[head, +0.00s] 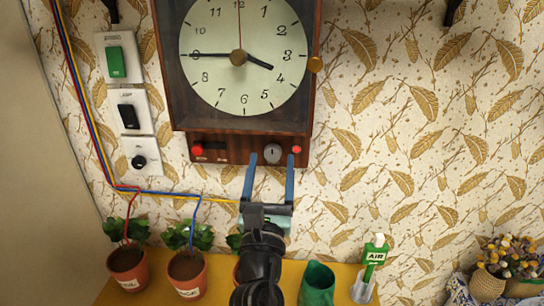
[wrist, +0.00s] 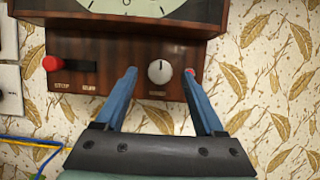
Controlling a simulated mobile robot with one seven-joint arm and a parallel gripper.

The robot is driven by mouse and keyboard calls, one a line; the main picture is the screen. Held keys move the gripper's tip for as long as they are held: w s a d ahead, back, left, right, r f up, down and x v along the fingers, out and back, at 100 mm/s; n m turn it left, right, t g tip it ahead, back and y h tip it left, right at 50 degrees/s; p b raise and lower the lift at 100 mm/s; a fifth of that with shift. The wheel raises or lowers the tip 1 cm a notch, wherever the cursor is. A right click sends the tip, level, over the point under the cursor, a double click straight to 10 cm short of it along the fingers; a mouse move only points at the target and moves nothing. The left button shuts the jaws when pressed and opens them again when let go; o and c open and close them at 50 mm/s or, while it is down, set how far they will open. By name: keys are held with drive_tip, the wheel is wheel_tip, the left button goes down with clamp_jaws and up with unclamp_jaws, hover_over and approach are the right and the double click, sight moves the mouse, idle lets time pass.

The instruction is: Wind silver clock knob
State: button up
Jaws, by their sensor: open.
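The silver knob (head: 272,153) sits on the lower front panel of the brown wooden wall clock (head: 250,124). In the wrist view the silver knob (wrist: 160,72) shows a dark pointer line at its top. My gripper (head: 272,157) is open, with its two blue fingers pointing up at the panel. In the wrist view my gripper (wrist: 159,72) has one finger on each side of the knob, with gaps between. Whether the fingertips reach the knob's depth is hard to tell. The right finger partly covers a small red button (head: 296,150).
A red knob (head: 197,150) with a dark slot beside it is left on the same panel. Switches (head: 128,115) line the wall at left. Wires cross left.

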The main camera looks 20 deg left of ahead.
drive_tip(key=shift+x, duration=0.95)
clamp_jaws()
